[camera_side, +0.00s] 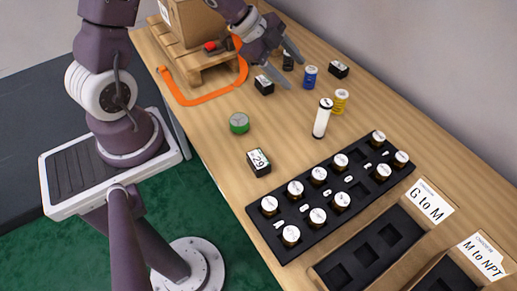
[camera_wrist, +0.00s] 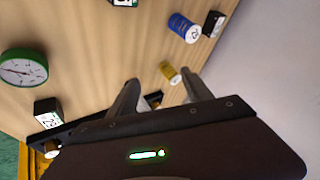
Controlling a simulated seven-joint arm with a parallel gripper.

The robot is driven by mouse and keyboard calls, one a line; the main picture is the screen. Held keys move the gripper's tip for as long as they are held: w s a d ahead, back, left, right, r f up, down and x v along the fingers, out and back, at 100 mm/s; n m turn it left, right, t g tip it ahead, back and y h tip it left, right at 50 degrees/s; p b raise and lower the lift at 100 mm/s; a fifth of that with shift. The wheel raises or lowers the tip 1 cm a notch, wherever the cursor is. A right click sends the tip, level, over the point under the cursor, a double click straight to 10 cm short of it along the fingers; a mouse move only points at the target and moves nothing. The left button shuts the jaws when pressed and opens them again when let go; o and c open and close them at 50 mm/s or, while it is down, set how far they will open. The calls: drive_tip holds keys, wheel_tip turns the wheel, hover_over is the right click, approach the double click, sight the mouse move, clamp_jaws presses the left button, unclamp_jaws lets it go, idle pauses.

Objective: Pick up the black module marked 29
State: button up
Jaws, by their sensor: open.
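The black module marked 29 (camera_side: 259,163) sits on the wooden table, left of the long black tray, with its white label facing up. A black block with a white label beside the green gauge in the wrist view (camera_wrist: 47,111) looks like the same module; its marking is hard to read there. My gripper (camera_side: 294,72) is open and empty above the far part of the table, well away from the module. In the wrist view its two fingers (camera_wrist: 160,82) are spread, with a yellow cylinder visible beyond them.
A green round gauge (camera_side: 239,122) lies near the module. The black tray (camera_side: 262,223) holds several white-topped parts. A pallet (camera_side: 197,71) carries a box.

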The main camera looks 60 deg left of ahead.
sight(257, 157)
drive_tip(key=s+d+f+g+h, duration=0.1)
drive_tip(key=f, duration=0.1)
drive_tip(key=s+d+f+m+g+h, duration=0.1)
drive_tip(key=s+f, duration=0.1)
drive_tip(key=s+d+f+m+h, duration=0.1)
drive_tip(key=s, duration=0.1)
drive_tip(key=shift+s+d+f+g+h, duration=0.1)
drive_tip(key=shift+d+f+g+h, duration=0.1)
drive_tip(key=shift+f+g+h, duration=0.2)
drive_tip(key=s+d+m+g+h, duration=0.1)
drive_tip(key=s+h, duration=0.1)
drive_tip(key=s, duration=0.1)
drive_tip(key=s+d+f+g+h, duration=0.1)
drive_tip(key=s+g, duration=0.1)
drive_tip(key=s, duration=0.2)
drive_tip(key=s+d+m+g+h, duration=0.1)
drive_tip(key=s+g+h, duration=0.1)
drive_tip(key=s, duration=0.1)
drive_tip(key=shift+s+d+f+m+h, duration=0.2)
drive_tip(key=shift+s+m+h, duration=0.1)
drive_tip(key=shift+s, duration=0.05)
drive_tip(key=x, duration=0.5)
drive_tip(key=shift+s+d+f, duration=0.15)
drive_tip(key=shift+s+d, duration=0.15)
drive_tip(key=shift+s, duration=0.05)
drive_tip(key=shift+d+f, duration=0.2)
drive_tip(key=shift+d, duration=0.2)
clamp_jaws()
